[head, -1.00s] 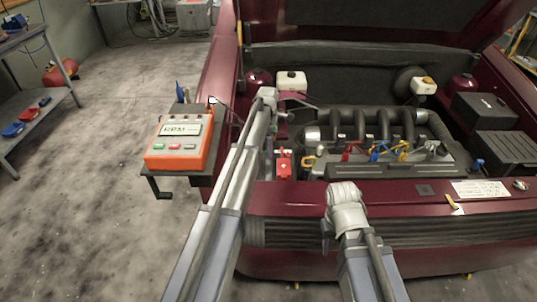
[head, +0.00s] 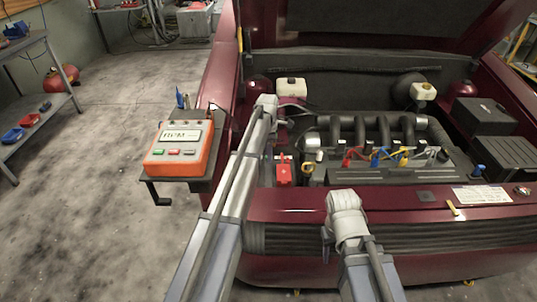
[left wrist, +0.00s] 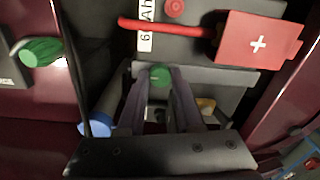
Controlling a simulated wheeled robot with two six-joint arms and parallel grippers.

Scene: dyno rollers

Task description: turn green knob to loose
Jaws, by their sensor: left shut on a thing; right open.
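A round green knob (left wrist: 158,76) shows in the left wrist view, between the two fingers of my left gripper (left wrist: 157,82). The fingers are shut on its sides. In the head view my left arm reaches into the left part of the engine bay, and its fingertips and the knob are hidden there. A second green handle-like part (left wrist: 41,51) is at the left of the left wrist view, apart from the fingers. My right arm is low in front of the car, and its jaws do not show.
A red terminal cover with a white plus (left wrist: 258,42) and a red cable are just beyond the fingers. A blue cap (left wrist: 94,129) is close to their left. The orange RPM box (head: 178,149) stands on a shelf left of the car. The dark red front edge (head: 400,202) crosses below.

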